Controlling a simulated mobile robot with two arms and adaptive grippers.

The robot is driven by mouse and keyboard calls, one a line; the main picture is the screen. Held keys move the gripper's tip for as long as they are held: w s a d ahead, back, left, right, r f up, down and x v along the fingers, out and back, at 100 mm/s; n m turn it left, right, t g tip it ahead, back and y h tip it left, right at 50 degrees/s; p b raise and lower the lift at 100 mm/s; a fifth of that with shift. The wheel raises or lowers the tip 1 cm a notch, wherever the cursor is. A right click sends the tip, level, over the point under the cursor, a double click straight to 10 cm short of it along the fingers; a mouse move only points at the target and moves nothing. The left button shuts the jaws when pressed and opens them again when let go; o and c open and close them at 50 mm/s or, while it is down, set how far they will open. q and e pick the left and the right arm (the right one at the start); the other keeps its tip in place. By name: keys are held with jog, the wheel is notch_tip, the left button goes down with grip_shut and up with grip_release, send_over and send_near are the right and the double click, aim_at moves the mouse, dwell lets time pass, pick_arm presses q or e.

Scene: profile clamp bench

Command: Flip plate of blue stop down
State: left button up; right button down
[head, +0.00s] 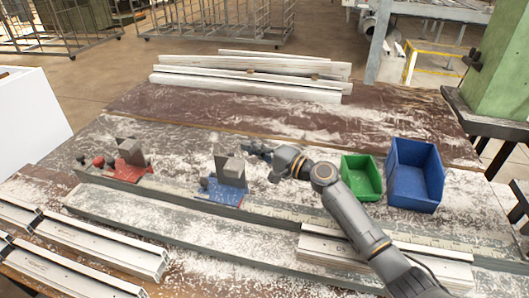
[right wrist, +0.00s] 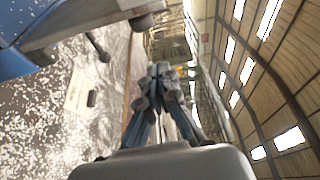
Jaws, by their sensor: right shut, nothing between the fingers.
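The blue stop (head: 221,193) sits on the long grey rail at the middle left of the bench. Its grey plate (head: 231,170) stands up from the blue base. My right gripper (head: 251,149) is just right of the plate's upper edge, shut and empty; the head view does not settle whether it touches. In the right wrist view the shut fingers (right wrist: 158,72) are in the middle, with a blue body (right wrist: 12,66) and a grey metal part (right wrist: 85,18) at the upper left, apart from them. My left gripper is not in view.
A red stop (head: 131,168) with a raised grey plate stands further left on the same rail. A green bin (head: 361,178) and a blue bin (head: 414,175) stand right of my arm. Pale profiles (head: 250,85) lie at the back; more profiles (head: 85,247) lie front left.

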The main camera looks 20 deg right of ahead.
jog(key=a+p, duration=0.1)
jog(key=s+a+p, duration=0.1)
jog(key=a+p, duration=0.1)
jog(key=shift+s+a+f, duration=0.1)
jog(key=shift+s+a, duration=0.15)
jog(key=shift+s, duration=0.05)
dwell(0.5)
